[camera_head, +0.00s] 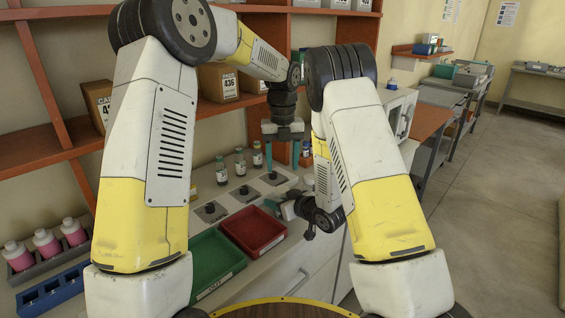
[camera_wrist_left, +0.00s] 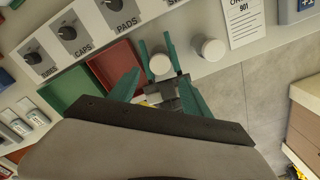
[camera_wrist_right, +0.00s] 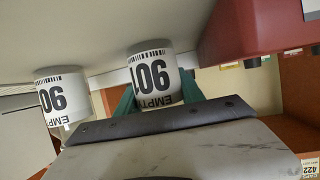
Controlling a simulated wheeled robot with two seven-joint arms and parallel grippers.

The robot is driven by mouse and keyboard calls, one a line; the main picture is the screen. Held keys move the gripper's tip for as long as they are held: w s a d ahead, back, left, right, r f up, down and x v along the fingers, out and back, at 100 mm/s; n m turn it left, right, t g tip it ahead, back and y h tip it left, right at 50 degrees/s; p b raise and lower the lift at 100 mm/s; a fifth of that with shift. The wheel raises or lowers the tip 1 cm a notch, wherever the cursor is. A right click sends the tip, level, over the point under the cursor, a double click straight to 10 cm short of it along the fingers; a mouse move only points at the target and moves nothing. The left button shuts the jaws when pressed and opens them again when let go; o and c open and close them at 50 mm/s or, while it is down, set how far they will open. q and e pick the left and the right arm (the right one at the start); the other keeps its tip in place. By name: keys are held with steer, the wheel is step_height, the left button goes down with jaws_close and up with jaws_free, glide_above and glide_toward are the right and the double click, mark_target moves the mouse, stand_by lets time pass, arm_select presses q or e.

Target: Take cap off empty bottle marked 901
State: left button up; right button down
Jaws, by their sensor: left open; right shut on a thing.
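A white bottle (camera_wrist_right: 153,78) marked 901 and EMPTY stands between the teal fingers of my right gripper (camera_wrist_right: 158,95), which is shut on it. The bottle label is upside down in the right wrist view. From above, its round white cap (camera_wrist_left: 160,64) shows in the left wrist view, with the right gripper's fingers (camera_wrist_left: 157,48) on either side. My left gripper (camera_wrist_left: 158,80) is open and points down above this cap, its fingers apart on both sides. It also shows in the head view (camera_head: 283,155). In the head view my right arm hides the bottle.
A second similar white bottle (camera_wrist_right: 62,95) stands close beside the held one; its cap (camera_wrist_left: 213,50) is near my left gripper. A red tray (camera_head: 253,230) and a green tray (camera_head: 212,262) lie on the bench. Several small vials (camera_head: 240,162) stand behind a panel with dark knobs.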

mark_target(282, 189)
arm_select(q)
steer(key=shift+m, duration=0.6)
steer(key=shift+f, duration=4)
jaws_close()
